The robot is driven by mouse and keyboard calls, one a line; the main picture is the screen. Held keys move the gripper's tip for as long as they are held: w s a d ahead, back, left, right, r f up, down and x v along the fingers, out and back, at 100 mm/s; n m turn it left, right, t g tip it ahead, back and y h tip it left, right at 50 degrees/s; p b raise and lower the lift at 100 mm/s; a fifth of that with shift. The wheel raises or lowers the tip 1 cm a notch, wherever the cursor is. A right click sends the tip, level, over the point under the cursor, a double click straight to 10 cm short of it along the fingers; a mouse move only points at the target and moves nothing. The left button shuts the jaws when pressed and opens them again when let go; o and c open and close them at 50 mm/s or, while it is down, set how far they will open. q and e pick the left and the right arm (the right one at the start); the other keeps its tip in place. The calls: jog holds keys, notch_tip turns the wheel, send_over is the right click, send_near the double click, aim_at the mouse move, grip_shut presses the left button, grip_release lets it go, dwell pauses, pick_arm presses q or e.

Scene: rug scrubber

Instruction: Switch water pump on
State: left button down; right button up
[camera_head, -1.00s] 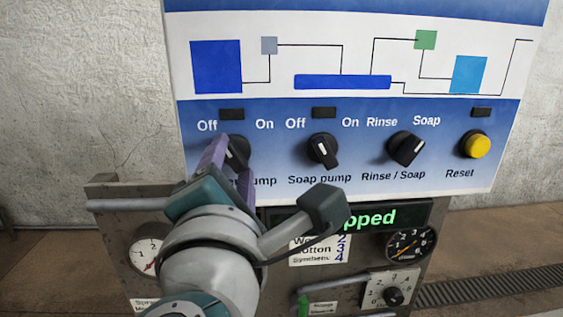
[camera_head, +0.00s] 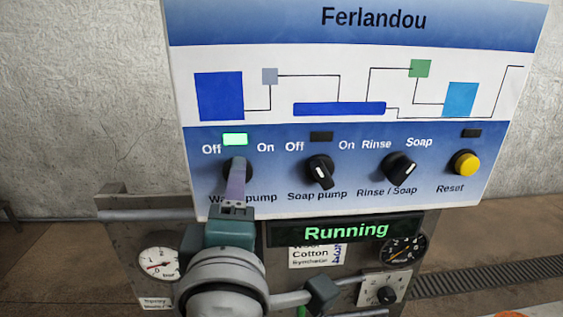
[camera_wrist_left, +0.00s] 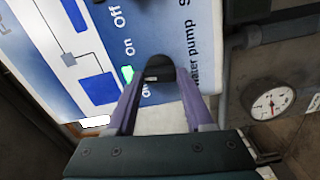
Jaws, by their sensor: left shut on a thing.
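The black water pump knob (camera_head: 229,166) is at the left end of the control panel's knob row. My left gripper (camera_head: 237,178) is shut on it, its purple fingers partly covering the knob and label. In the left wrist view, the fingers (camera_wrist_left: 159,88) press on both sides of the knob (camera_wrist_left: 158,66). The indicator lamp (camera_head: 235,139) above the knob is lit green; it also glows in the left wrist view (camera_wrist_left: 127,74). The display (camera_head: 345,231) reads "Running". The knob's pointer is largely hidden. My right gripper is not in view.
Gauges (camera_head: 158,264) and a smaller dial (camera_head: 385,294) are on the metal panel below.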

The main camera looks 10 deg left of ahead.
pick_arm(q)
jog(key=m+p, duration=0.1)
jog(key=m, duration=0.3)
jog(key=shift+p, duration=0.3)
dwell(0.5)
jog(key=shift+c, duration=1.4)
grip_release()
jog(key=p+v, duration=0.2)
jog(key=v, duration=0.8)
